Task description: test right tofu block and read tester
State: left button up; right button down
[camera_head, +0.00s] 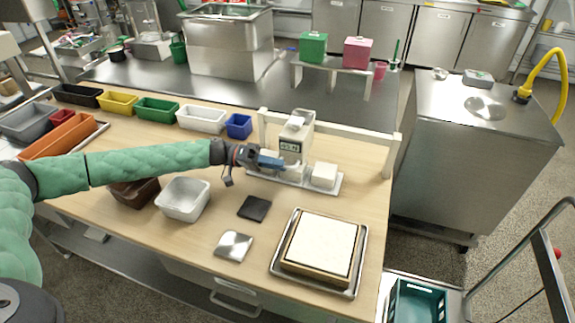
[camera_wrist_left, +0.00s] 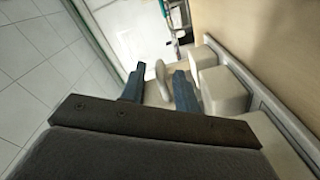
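The right tofu block (camera_head: 323,175) is a white cube on the right end of a pale tray (camera_head: 310,187) on the wooden table. The white tester (camera_head: 298,127) with a dark display (camera_head: 290,147) stands behind the tray; its digits are too small to read surely. My left gripper (camera_head: 270,162) is in front of the tester, left of the right block and apart from it, partly covering the left of the tray. In the left wrist view its blue fingers (camera_wrist_left: 158,88) are apart, with a pale rounded part (camera_wrist_left: 160,72) beyond them. Pale blocks (camera_wrist_left: 222,90) are beside the right finger. My right gripper is out of view.
A metal tray (camera_head: 283,270) with a large white slab lies at the front right. A black pad (camera_head: 254,208), a silver plate (camera_head: 233,246) and a white bin (camera_head: 183,199) are in front of my left arm. A white rail (camera_head: 355,131) runs behind the tester.

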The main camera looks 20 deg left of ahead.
aim_at(287, 167)
pick_arm(q)
jog(key=shift+d+p, duration=0.3)
jog(key=shift+d, duration=1.45)
grip_shut()
